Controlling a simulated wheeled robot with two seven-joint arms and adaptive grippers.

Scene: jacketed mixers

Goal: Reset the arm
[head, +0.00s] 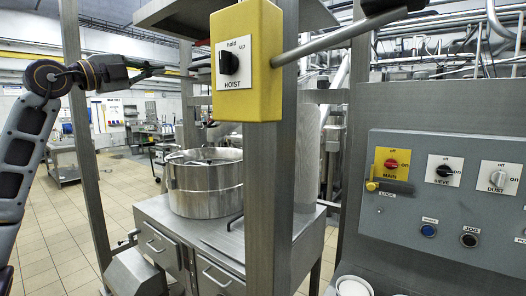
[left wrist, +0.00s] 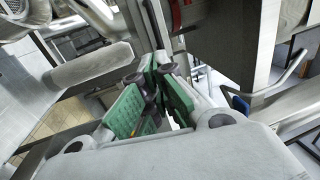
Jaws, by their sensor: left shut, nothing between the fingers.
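My left arm comes in from the left in the head view. Its dark left gripper (head: 148,69) is raised, left of the yellow hoist box and in front of the room behind. In the left wrist view, the green-padded fingers of the left gripper (left wrist: 152,92) are close together with nothing held. My right gripper is in neither view.
A yellow hoist box (head: 246,62) with a black knob sits on a steel post. A steel bowl (head: 204,186) stands on a drawer cabinet (head: 160,216) behind. A grey control panel (head: 447,200) is at the right. Tiled floor (head: 52,255) is open at lower left.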

